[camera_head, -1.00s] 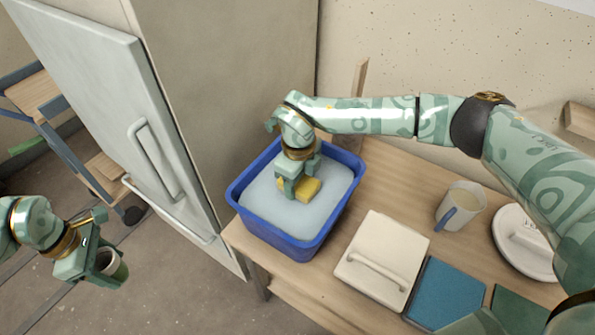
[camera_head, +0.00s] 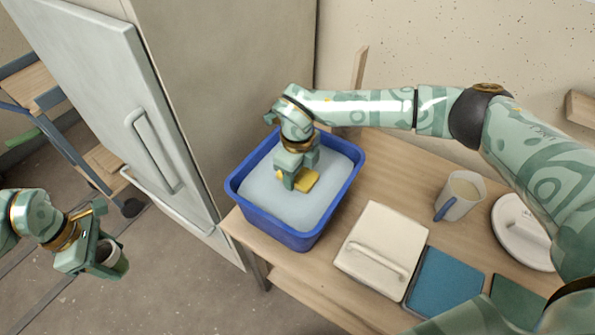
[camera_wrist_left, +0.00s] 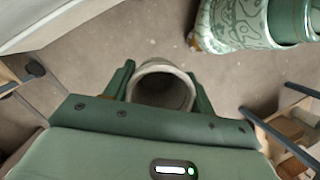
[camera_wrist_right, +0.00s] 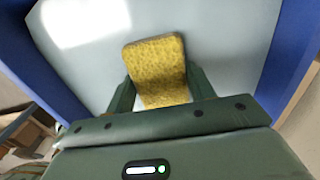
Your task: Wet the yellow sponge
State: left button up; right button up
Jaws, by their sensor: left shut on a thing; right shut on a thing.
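The yellow sponge (camera_head: 308,181) is between the fingers of my right gripper (camera_head: 297,180), inside the blue tub (camera_head: 290,238). The tub holds pale, greyish-blue water (camera_head: 262,196). In the right wrist view the sponge (camera_wrist_right: 156,62) sticks out beyond the shut fingers (camera_wrist_right: 160,90) against the water. The sponge is at the water's surface; how deep it sits is hard to tell. The left wrist view shows the cup's pale rim (camera_wrist_left: 163,67) and dark inside.
The tub stands at the left end of a wooden table (camera_head: 390,180), beside a grey cabinet (camera_head: 235,90). Open floor is at lower left.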

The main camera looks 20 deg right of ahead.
pick_arm(q)
jog(key=shift+r, duration=0.1)
pick_arm(e)
jog(key=shift+r, duration=0.1)
